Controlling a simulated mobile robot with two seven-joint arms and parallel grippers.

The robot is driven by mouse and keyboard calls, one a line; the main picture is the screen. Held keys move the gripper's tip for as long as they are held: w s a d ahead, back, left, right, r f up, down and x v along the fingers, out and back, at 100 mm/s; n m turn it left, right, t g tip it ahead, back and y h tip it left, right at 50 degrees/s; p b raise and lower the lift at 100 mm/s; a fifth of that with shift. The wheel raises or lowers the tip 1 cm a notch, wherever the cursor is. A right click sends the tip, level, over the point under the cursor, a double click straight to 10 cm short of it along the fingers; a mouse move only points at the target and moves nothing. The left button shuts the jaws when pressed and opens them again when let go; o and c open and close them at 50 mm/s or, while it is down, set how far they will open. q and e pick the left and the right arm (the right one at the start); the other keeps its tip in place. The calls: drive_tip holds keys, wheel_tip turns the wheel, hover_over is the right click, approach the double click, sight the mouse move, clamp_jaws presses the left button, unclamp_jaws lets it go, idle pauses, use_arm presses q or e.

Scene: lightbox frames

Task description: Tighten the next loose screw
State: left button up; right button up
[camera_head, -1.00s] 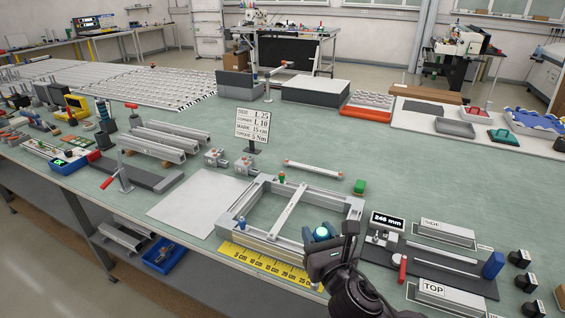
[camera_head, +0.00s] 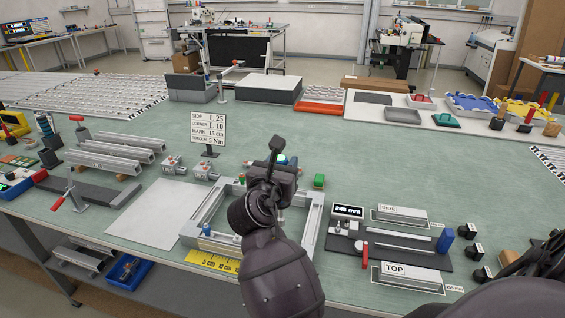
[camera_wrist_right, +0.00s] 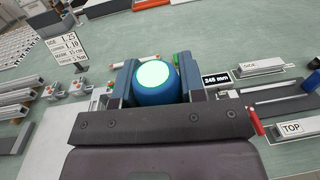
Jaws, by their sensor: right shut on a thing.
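The aluminium frame (camera_head: 313,225) lies on the green bench, with a yellow ruler strip (camera_head: 213,262) along its near side. A small blue piece (camera_head: 207,229) stands at its near left corner and a green one (camera_head: 242,179) at its far left. My right gripper (camera_head: 283,165) is above the frame's far part and hides some of it. In the wrist view, the right gripper (camera_wrist_right: 153,85) is shut on a rounded blue tool (camera_wrist_right: 157,80) with a glowing pale-green top. The tool's lower end and any screw beneath it are hidden. My left gripper is out of view.
A sign (camera_head: 208,129) reads side L 25, corner L 10, mark 15 cm, torque 5 Nm. A measuring station (camera_head: 345,245) with a 248 mm display stands to the right. A green block (camera_head: 319,181) lies behind the frame. A white sheet (camera_head: 155,215) lies left.

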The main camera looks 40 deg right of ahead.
idle(0.3)
drive_tip(key=shift+p, duration=0.8)
drive_tip(key=shift+f+b, duration=0.5)
drive_tip(key=shift+f, duration=0.25)
drive_tip(key=shift+f+b, duration=0.35)
drive_tip(key=shift+f, duration=0.6)
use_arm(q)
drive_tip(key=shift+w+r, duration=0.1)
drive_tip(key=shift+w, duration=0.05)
use_arm(e)
drive_tip(key=shift+f, duration=0.7)
use_arm(q)
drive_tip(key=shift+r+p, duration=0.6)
drive_tip(key=shift+p, duration=0.05)
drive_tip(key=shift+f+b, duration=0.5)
drive_tip(key=shift+b, duration=0.1)
use_arm(e)
drive_tip(key=shift+f, duration=1.2)
drive_tip(key=shift+s+f, duration=0.15)
drive_tip(key=shift+f, duration=0.15)
